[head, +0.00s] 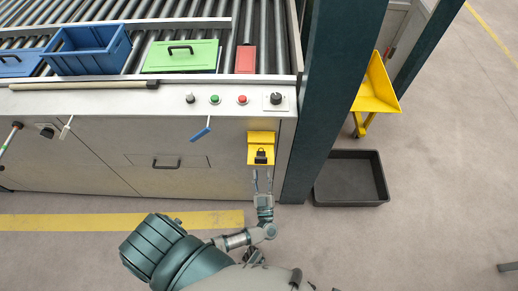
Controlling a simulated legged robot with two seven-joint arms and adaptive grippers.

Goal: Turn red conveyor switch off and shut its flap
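A yellow switch box (261,137) is fixed to the grey front panel of the conveyor, near its right end. A black part, looking like a switch or lock, shows on its lower half. No red shows on the box. Its upper yellow part seems to stick out like a raised flap, but at this size I cannot tell for sure. I cannot tell whether the tips touch the box. My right gripper is not in view.
Green and red buttons (242,100) and a black knob (276,98) sit on the ledge above. A blue-handled lever (201,134) juts out left of the box. A dark green post (335,100) stands close on the right, with a black tray (350,178) on the floor beyond.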

